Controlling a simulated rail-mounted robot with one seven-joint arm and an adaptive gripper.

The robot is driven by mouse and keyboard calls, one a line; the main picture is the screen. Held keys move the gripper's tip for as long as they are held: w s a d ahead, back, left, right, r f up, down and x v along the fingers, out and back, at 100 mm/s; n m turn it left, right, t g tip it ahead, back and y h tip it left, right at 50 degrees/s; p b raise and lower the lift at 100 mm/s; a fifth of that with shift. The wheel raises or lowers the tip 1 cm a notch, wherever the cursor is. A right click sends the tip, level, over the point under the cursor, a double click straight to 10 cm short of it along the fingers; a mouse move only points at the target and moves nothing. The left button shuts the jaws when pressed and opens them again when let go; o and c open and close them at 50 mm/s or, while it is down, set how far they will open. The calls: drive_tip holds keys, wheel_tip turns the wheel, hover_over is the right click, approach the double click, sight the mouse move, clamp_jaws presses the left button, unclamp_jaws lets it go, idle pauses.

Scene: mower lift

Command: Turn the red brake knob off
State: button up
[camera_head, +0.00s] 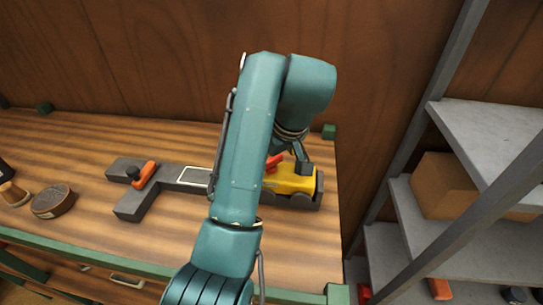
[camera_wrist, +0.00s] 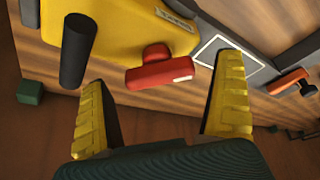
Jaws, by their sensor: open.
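The red brake knob (camera_wrist: 160,72) shows in the wrist view as a bar-shaped handle with a white mark at one end, beside the yellow housing (camera_wrist: 120,30). In the head view the knob (camera_head: 273,162) is partly hidden behind my arm, on the left of the yellow housing (camera_head: 290,180). My gripper (camera_wrist: 160,80) is open, with its two yellow fingers apart on either side of the knob in the picture. I cannot tell how far the fingertips are from it. The gripper fingers are hidden in the head view.
A grey T-shaped base (camera_head: 190,172) lies on the wooden bench, with an orange lever (camera_head: 145,174) on its left arm. A black post (camera_wrist: 74,50) stands near the left finger. A round brown tin (camera_head: 53,201) sits at left. Metal shelves (camera_head: 490,125) stand at right.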

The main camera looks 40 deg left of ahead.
drive_tip(key=v, duration=1.2)
drive_tip(key=shift+a, duration=0.1)
